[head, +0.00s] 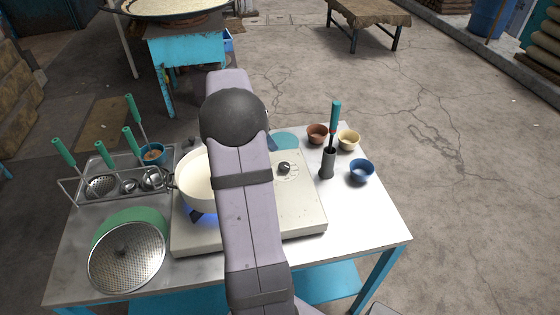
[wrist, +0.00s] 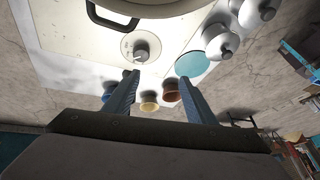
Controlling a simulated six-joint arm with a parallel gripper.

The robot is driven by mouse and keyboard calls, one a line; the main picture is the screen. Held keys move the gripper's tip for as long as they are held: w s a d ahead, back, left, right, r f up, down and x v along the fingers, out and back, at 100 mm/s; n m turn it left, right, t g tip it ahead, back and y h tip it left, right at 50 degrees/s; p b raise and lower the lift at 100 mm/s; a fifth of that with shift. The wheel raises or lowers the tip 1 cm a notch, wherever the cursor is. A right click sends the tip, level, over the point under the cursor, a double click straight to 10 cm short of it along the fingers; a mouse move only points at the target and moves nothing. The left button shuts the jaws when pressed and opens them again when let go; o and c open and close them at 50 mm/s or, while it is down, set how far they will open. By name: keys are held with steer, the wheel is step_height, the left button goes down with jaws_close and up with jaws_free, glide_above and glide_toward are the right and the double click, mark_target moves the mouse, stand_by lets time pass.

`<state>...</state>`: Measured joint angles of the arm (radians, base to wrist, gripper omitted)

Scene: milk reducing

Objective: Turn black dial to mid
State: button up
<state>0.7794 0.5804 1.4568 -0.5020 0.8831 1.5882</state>
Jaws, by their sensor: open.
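The black dial (head: 284,168) sits on a pale round marked plate on the right part of the cream stove (head: 300,215). In the wrist view the dial (wrist: 141,50) is just beyond my left fingertip and looks apart from it. My gripper (wrist: 158,80) is open and empty, with its two blue-grey fingers spread. In the head view my arm crosses the stove and hides the gripper. I cannot read the dial's setting. A pot of white milk (head: 196,182) stands on the burner, and a blue flame (head: 206,216) shows under it.
A teal disc (wrist: 191,64) lies beside the stove. Brown (head: 317,133), yellow (head: 348,140) and blue (head: 361,171) bowls and a dark holder with a green-handled tool (head: 327,162) stand right of it. A ladle rack (head: 75,197) and strainer (head: 126,258) are at left. The front right corner is clear.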

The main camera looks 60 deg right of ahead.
steer(key=g+y, duration=0.1)
steer(key=y, duration=0.1)
glide_toward(283, 166)
steer(key=shift+f+n, duration=0.3)
steer(key=shift+f, duration=0.1)
steer(key=shift+s+f+h, duration=0.1)
steer(key=shift+h, duration=0.2)
steer(key=shift+p+x, duration=1.5)
steer(key=shift+x, duration=2)
steer(key=shift+c, duration=0.4)
steer(key=c, duration=1)
